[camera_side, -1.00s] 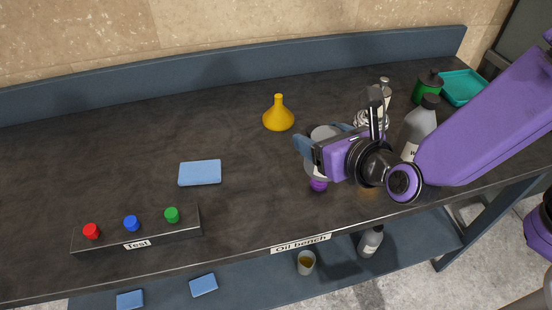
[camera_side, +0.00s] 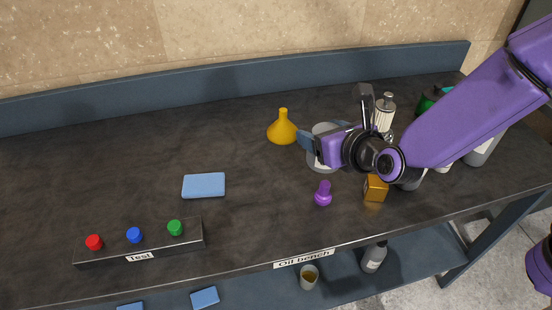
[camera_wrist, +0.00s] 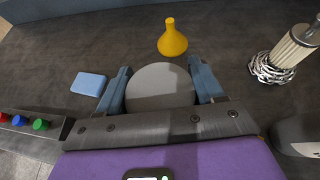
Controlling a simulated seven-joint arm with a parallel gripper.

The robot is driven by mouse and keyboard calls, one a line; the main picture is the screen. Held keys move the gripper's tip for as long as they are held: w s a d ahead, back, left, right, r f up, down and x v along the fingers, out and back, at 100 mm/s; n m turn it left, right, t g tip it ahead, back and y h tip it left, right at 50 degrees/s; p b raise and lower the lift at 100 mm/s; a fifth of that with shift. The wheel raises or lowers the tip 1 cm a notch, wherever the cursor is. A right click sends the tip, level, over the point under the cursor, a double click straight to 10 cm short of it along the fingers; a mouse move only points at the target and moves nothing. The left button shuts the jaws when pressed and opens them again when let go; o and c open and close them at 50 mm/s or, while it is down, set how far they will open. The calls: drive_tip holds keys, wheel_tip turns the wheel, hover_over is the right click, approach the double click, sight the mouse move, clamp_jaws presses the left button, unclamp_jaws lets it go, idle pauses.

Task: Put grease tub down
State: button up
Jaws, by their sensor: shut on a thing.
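The grease tub (camera_side: 322,162) is a pale grey round tub, partly hidden by my gripper in the side view. In the wrist view its round grey lid (camera_wrist: 160,88) fills the space between the two blue fingers. My gripper (camera_wrist: 160,75) is shut on the tub, with one finger on each side. In the side view my gripper (camera_side: 326,134) holds it over the bench, close to the right of the yellow funnel. I cannot tell whether the tub's base touches the bench top.
The yellow funnel (camera_side: 283,130) stands just behind and left of the tub. A purple piece (camera_side: 323,194) and an orange box (camera_side: 376,188) are in front. A white filter (camera_side: 384,112) stands behind right; a blue sponge (camera_side: 204,186) lies left. The bench (camera_side: 130,160) between is clear.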

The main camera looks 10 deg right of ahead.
drive_tip(key=w+a+f, duration=0.2)
drive_tip(key=w, duration=0.1)
drive_tip(key=w+a+f, duration=0.2)
drive_tip(key=w+f, duration=0.1)
drive_tip(key=w+a+f, duration=0.2)
drive_tip(key=w+f, duration=0.1)
drive_tip(key=shift+a+f, duration=0.25)
drive_tip(key=shift+a, duration=0.15)
drive_tip(key=shift+w+a+f, duration=0.1)
drive_tip(key=shift+w+f, duration=0.1)
drive_tip(key=shift+f, duration=1.5)
drive_tip(key=o, duration=1.3)
drive_tip(key=shift+f, duration=0.2)
drive_tip(key=shift+r, duration=0.15)
